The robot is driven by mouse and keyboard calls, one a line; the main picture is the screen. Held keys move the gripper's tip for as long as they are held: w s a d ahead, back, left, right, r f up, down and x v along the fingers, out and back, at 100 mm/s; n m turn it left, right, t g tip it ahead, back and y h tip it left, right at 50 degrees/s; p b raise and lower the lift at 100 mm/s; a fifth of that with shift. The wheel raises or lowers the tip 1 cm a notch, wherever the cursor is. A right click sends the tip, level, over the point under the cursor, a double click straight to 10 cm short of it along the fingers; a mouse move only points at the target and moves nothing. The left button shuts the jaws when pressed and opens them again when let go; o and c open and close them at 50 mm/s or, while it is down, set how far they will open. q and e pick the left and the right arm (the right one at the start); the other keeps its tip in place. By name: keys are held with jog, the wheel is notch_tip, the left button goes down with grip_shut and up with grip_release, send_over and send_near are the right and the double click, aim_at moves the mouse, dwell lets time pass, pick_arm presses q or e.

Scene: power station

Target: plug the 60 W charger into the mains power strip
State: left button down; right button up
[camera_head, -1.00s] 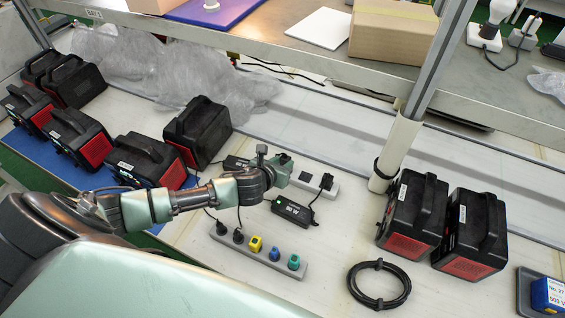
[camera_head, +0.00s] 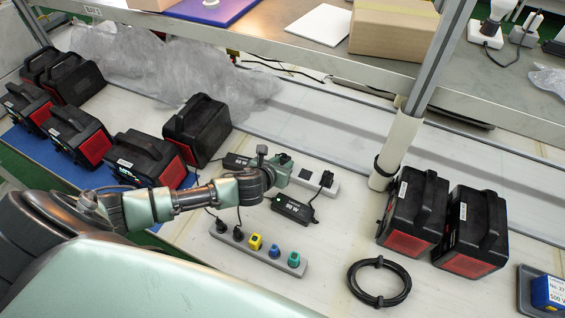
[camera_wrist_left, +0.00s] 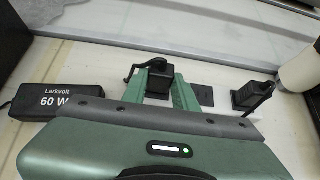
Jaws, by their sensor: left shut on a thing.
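The mains power strip (camera_head: 330,195) is white and lies behind my left gripper (camera_head: 281,168); it also shows in the left wrist view (camera_wrist_left: 225,88). In that view my left gripper (camera_wrist_left: 163,84) is shut on a black plug (camera_wrist_left: 158,77) at the strip's left part. I cannot tell whether the plug is seated in a socket. The 60 W charger (camera_wrist_left: 58,101), a black box labelled Larkvolt, lies left of the gripper; in the head view it is partly behind my arm (camera_head: 234,161). Another black plug (camera_head: 327,179) stands at the strip's right end. My right gripper is not in view.
Another black charger (camera_head: 293,210) lies in front of the strip. A grey strip (camera_head: 296,267) with several coloured plugs is nearer. A coiled black cable (camera_head: 380,284), a white post (camera_head: 395,150) and black-red power stations (camera_head: 414,212) stand to the right. A shelf (camera_head: 480,98) overhangs the back.

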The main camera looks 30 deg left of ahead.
pick_arm(q)
jog(key=shift+f, duration=0.2)
jog(key=c, duration=1)
grip_release()
jog(key=shift+v, duration=3.9)
